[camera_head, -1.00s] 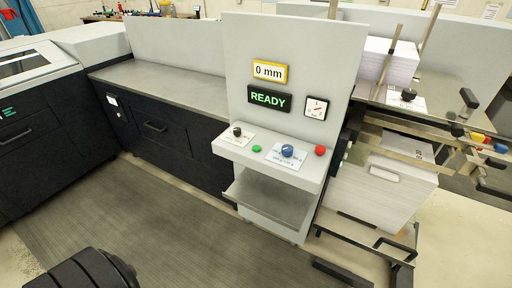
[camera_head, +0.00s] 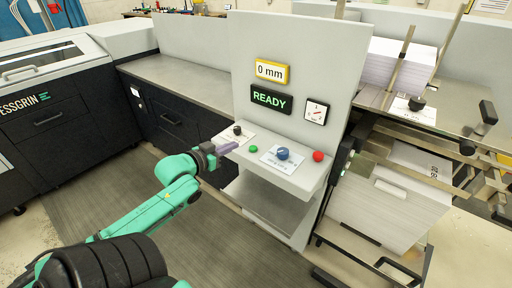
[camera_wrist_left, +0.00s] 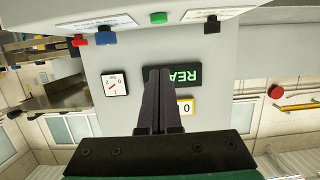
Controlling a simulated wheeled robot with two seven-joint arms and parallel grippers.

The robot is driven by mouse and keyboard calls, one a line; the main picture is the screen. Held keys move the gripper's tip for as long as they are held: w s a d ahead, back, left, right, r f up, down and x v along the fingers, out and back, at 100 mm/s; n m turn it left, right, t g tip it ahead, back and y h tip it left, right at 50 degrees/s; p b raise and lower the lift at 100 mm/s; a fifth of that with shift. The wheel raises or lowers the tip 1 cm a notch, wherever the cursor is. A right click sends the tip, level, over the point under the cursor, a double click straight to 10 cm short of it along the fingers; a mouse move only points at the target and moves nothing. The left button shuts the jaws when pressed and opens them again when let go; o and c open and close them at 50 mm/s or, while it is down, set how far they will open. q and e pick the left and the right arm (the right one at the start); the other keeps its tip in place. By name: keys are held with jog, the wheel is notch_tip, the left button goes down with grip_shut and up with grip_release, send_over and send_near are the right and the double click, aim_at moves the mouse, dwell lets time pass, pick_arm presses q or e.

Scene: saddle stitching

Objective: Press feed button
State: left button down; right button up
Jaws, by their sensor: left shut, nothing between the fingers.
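The control shelf on the grey machine panel holds a small green button (camera_head: 253,149), a blue knob (camera_head: 283,153), a red button (camera_head: 318,156) and a black knob (camera_head: 237,130). My left gripper (camera_head: 226,148) is at the shelf's left front edge, just left of the green button, with its fingers shut and empty. In the left wrist view the shut fingers (camera_wrist_left: 160,98) point toward the panel, and the green button (camera_wrist_left: 158,18) shows beyond their tips at the top. Which button is the feed button cannot be read. My right gripper is not in view.
The panel carries a "0 mm" display (camera_head: 272,71), a "READY" display (camera_head: 270,98) and a dial (camera_head: 316,111). A lower tray (camera_head: 268,207) juts out under the shelf. Paper stacks (camera_head: 400,67) and metal rails stand at the right. The grey floor mat in front is open.

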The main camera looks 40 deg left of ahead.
pick_arm(q)
jog(key=p, duration=0.1)
send_over(249, 154)
jog(key=shift+w+a+f, duration=0.1)
jog(key=shift+w+f, duration=0.05)
jog(key=shift+f, duration=0.4)
jog(key=shift+w+f, duration=0.15)
jog(key=shift+f, duration=0.4)
notch_tip(249, 154, down, 3)
jog(key=shift+s+f+p, duration=0.1)
jog(key=shift+s+p, duration=0.05)
jog(key=shift+p, duration=0.2)
jog(key=shift+s+f, duration=0.1)
jog(key=shift+f, duration=0.4)
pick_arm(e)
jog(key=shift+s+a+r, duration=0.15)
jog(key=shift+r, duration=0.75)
